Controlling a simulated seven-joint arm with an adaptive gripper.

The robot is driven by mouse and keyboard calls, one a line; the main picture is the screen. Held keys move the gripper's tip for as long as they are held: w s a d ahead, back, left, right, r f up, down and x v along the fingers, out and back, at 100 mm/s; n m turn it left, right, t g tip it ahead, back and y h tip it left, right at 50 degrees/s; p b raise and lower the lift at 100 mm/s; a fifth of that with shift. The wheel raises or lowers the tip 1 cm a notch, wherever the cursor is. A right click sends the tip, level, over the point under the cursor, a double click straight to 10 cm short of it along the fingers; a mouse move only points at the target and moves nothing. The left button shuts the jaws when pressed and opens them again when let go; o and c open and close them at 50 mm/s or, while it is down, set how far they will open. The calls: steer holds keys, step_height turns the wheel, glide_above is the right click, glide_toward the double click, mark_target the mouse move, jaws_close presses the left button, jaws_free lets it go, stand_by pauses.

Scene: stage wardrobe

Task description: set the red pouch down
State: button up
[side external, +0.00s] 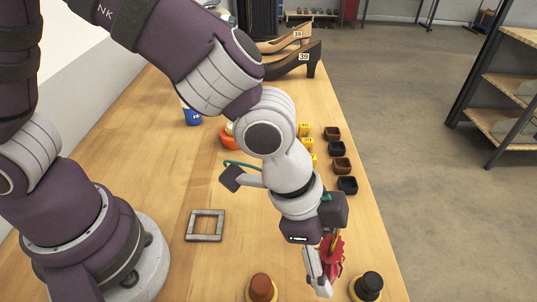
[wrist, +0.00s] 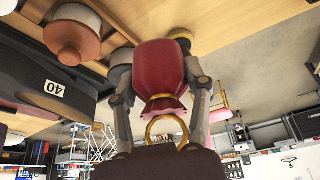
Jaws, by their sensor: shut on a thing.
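The red pouch (side external: 334,252) is in my gripper (side external: 322,282), near the right side of the wooden table in the side external view. In the wrist view the pouch (wrist: 160,68) is a dark red rounded bag with a pinkish gathered neck and a gold ring (wrist: 166,128). The two fingers of my gripper (wrist: 158,85) press on it from both sides. The arm partly hides the pouch in the side external view. I cannot tell whether its underside touches the table.
On the table (side external: 130,165), a brown knob (side external: 261,288) and a black knob (side external: 368,284) stand nearby at the front. A grey square frame (side external: 205,238) lies left. Small dark boxes (side external: 341,165), yellow blocks (side external: 304,130) and heeled shoes (side external: 295,58) are farther back.

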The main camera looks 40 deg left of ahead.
step_height(320, 180, down, 7)
steer(key=shift+f, duration=0.2)
steer(key=o, duration=1)
steer(key=shift+f, duration=0.15)
steer(key=shift+o, duration=0.2)
steer(key=v, duration=1.2)
steer(key=a+r+n+t+y, duration=0.1)
steer(key=a+r+n, duration=0.3)
steer(key=a, duration=0.5)
steer(key=a+r+n+t+y, duration=0.2)
steer(key=a+r+n+y, duration=0.1)
steer(key=a+n, duration=0.5)
steer(key=s+a+r, duration=0.1)
steer(key=a, duration=0.1)
steer(key=shift+a+n+t, duration=0.25)
steer(key=shift+n+t, duration=0.05)
steer(key=shift+n, duration=0.1)
steer(key=shift+r, duration=0.1)
